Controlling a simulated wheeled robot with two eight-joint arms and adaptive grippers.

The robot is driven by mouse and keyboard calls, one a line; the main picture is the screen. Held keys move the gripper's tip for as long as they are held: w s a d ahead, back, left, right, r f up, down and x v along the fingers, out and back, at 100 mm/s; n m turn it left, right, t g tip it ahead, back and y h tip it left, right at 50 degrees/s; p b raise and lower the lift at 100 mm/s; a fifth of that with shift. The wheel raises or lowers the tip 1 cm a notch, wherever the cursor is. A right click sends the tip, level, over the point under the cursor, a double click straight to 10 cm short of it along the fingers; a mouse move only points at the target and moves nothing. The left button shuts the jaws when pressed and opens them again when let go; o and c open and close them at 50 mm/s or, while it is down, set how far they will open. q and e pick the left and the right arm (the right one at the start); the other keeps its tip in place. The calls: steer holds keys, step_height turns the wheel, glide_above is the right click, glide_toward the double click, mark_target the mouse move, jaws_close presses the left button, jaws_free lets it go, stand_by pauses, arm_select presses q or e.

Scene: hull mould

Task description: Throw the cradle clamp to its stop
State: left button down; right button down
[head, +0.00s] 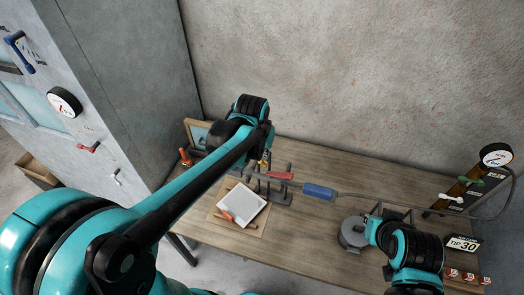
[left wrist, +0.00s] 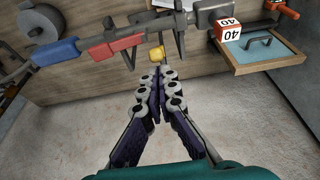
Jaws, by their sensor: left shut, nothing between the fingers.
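The cradle is a dark metal stand (head: 280,190) on the bench, carrying a long tool with a red part (head: 280,175) and a blue grip (head: 319,192). A yellow knob (left wrist: 157,53), which looks like the clamp's handle end, stands out below the tool in the left wrist view. My left gripper (left wrist: 160,72) is shut and empty, its fingertips just short of the knob in that picture; I cannot tell whether they touch. In the head view the left wrist largely hides this spot.
A white plate (head: 242,203) lies on a board left of the cradle. A round grey metal thing (head: 353,233) and a gauge stand (head: 496,155) are to the right. A grey cabinet (head: 120,60) bounds the left.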

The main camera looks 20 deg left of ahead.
mark_target(260, 162)
arm_select(q)
steer(key=shift+s, duration=0.15)
steer(key=shift+s, duration=0.15)
steer(key=shift+s+f+t, duration=0.1)
steer(key=shift+s+t, duration=0.1)
steer(key=shift+t, duration=0.2)
steer(key=shift+s, duration=0.1)
steer(key=shift+s+f+t+b, duration=0.6)
steer(key=shift+s+t+b, duration=0.2)
steer(key=shift+s+t, duration=0.1)
steer(key=s+f+t+b, duration=0.5)
steer(key=f+t+b, duration=0.1)
steer(key=f+b, duration=0.1)
steer(key=shift+s+a+f+b, duration=0.15)
steer(key=shift+s+f+b, duration=0.15)
steer(key=shift+b, duration=0.6)
steer(key=shift+f, duration=0.25)
